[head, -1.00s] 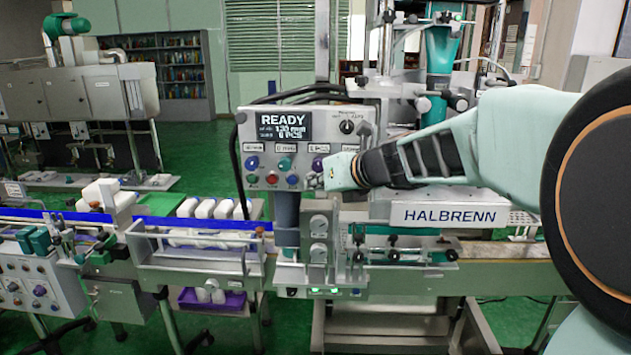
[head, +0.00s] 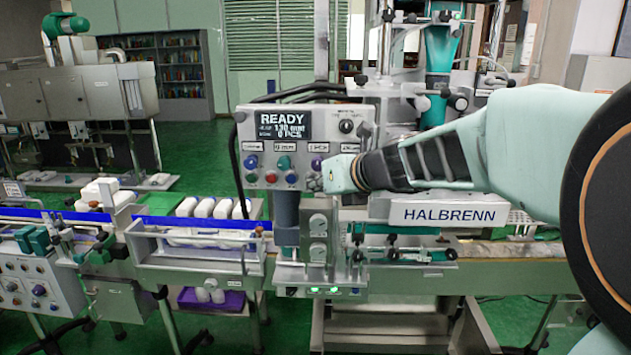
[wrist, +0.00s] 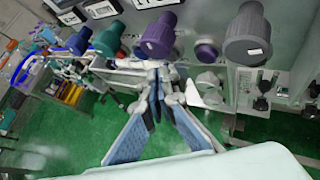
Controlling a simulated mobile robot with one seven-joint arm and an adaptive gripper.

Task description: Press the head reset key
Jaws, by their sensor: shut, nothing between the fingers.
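The control panel (head: 347,108) on the labelling machine has a display (head: 283,127) reading READY. Below it are a blue knob (head: 252,162), a teal knob (head: 284,163) and a purple knob (head: 317,163), with small coloured buttons underneath. The key labels are too blurred to tell which is the head reset key. My gripper (head: 318,184) is shut and empty at the panel's lower right, covering what lies behind it. In the wrist view its closed fingertips (wrist: 158,70) point toward the panel, just below a row of knobs. I cannot tell whether they touch anything.
The HALBRENN cover (head: 450,215) lies below my forearm. Below the panel, a bracket with two round knobs (head: 318,238) stands near the fingers. White bottles (head: 207,209) sit on the conveyor at left. Dark cables (head: 237,165) run beside the panel's left edge.

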